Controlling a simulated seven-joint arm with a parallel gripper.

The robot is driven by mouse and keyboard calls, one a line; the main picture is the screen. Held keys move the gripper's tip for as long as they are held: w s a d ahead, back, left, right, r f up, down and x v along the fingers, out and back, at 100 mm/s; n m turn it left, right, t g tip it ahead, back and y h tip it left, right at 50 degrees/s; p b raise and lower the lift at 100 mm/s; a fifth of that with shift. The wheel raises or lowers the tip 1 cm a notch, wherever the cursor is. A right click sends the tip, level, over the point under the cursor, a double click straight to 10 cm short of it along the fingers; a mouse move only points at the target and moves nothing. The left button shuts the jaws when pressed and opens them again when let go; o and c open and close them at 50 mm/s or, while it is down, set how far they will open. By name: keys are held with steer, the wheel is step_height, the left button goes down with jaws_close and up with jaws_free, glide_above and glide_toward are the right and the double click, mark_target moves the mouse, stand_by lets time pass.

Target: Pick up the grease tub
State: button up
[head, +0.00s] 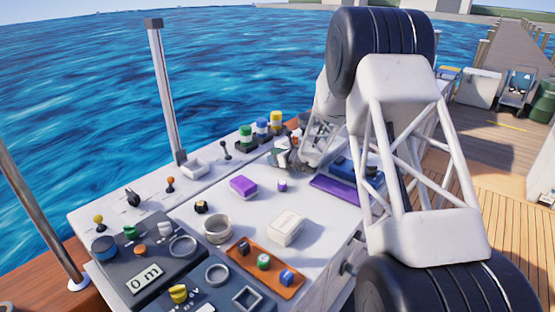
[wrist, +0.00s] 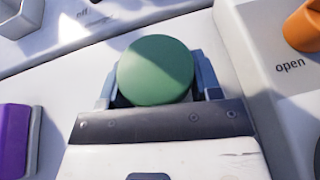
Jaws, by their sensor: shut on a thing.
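The grease tub, seen as a round green top (wrist: 155,70), sits between the two fingers of my gripper (wrist: 157,86) in the wrist view. The fingers are shut on its sides. Its lower body is hidden by the top and the gripper. In the head view my gripper (head: 284,155) is small, at the back of the white hatch top, just in front of the row of coloured caps. The tub is hard to make out there. I cannot tell whether it touches the surface.
A purple block (head: 243,186), a white box (head: 286,228) and a cream ring (head: 217,228) stand on the white top. An orange tray (head: 245,262) holds small blocks. A purple mat (head: 340,191) lies at right. An orange knob (wrist: 303,27) marked "open" is near my gripper.

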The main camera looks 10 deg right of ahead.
mark_target(278, 151)
step_height(278, 151, up, 10)
steer(key=shift+f, duration=0.25)
